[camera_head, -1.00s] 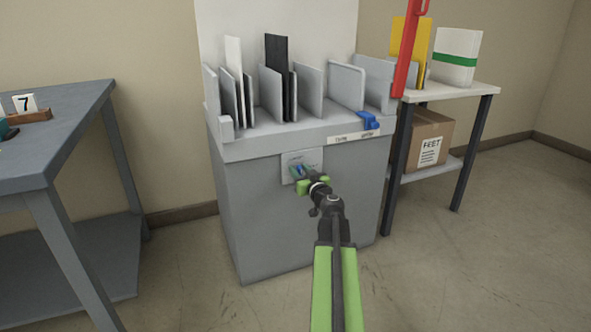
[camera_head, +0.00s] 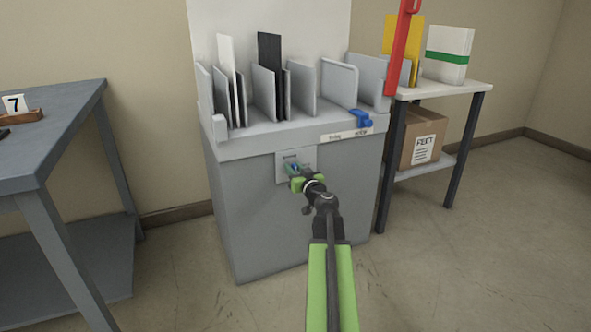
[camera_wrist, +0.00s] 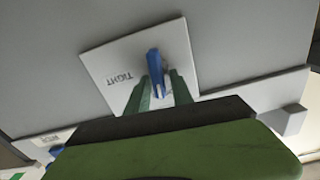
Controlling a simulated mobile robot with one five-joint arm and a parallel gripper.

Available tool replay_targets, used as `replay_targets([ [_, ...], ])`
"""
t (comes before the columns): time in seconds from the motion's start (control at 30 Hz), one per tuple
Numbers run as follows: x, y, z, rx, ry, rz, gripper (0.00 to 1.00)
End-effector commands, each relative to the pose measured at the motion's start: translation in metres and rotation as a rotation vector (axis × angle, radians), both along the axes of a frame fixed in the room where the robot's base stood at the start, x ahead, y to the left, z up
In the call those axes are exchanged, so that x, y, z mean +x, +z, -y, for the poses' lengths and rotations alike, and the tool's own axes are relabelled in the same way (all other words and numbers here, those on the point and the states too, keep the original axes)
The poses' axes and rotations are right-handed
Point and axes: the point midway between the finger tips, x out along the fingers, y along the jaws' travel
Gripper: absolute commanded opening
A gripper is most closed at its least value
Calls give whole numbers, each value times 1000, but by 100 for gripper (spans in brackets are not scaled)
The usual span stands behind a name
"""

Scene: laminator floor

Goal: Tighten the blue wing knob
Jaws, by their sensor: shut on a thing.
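The blue wing knob (camera_wrist: 155,65) sits on a pale square plate (camera_wrist: 172,52) on the front of the grey machine (camera_head: 250,210). The plate carries the word TIGHT, seen upside down in the wrist view. My gripper (camera_wrist: 159,88) has its green fingers on both sides of the knob's wing and is shut on it. In the head view my gripper (camera_head: 296,174) is at the plate and hides most of the knob.
Another blue part (camera_head: 359,118) lies on the machine's top right edge. Upright dividers (camera_head: 263,93) with boards stand on top. A grey table (camera_head: 60,130) is at left, a shelf stand (camera_head: 450,92) with a carton at right. Open floor lies in front.

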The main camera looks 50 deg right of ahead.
Motion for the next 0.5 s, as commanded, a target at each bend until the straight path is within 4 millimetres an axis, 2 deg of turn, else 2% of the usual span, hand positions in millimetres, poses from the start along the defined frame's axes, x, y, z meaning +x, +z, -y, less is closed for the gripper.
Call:
replay_targets([
  [0.5,-6,-4,8,399,-4,159,0],
])
